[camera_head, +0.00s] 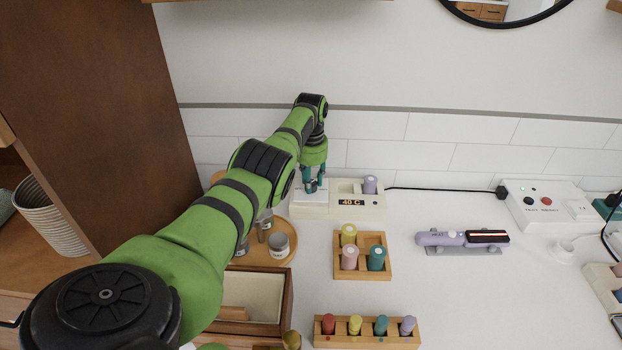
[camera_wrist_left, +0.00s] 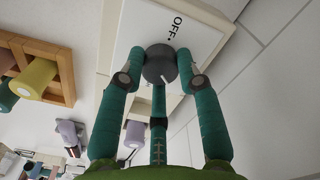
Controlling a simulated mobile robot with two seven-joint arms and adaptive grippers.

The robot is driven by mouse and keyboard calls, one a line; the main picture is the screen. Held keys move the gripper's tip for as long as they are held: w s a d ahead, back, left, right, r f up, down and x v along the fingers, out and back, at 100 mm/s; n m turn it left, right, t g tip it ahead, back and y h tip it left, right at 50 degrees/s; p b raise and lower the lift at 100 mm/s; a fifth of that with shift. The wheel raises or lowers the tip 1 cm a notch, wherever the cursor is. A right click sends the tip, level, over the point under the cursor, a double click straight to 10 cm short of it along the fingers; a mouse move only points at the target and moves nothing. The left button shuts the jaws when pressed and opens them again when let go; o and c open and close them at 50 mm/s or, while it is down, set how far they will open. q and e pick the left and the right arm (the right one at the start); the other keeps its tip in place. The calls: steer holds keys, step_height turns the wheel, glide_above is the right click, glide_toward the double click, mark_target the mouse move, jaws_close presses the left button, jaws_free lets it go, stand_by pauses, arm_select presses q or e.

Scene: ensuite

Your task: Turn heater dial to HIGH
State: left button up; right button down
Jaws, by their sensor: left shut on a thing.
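The heater (camera_head: 315,210) is a cream box against the tiled wall, with a small display (camera_head: 351,203) that reads 40 C. Its dark grey dial (camera_wrist_left: 158,65) shows in the left wrist view on a white panel with the label OFF (camera_wrist_left: 174,27) and a dot. A pale mark on the dial lies on the side away from the OFF dot. My right gripper is out of view.
A purple roller (camera_head: 370,185) sits at the heater's right end. A wooden block of pegs (camera_head: 375,275) and a longer peg rack (camera_head: 370,342) stand in front. A purple hair straightener (camera_head: 450,239) lies right. A brown cabinet (camera_head: 95,110) stands left.

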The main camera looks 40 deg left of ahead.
arm_select(q)
steer(key=m, duration=0.4)
steer(key=shift+s+f+m, duration=0.1)
steer(key=shift+f+m, duration=0.05)
steer(key=shift+m, duration=2.75)
steer(key=o, duration=1.1)
steer(key=shift+o, duration=0.2)
steer(key=shift+r, duration=0.3)
step_height(320, 180, up, 12)
steer(key=shift+f, duration=0.2)
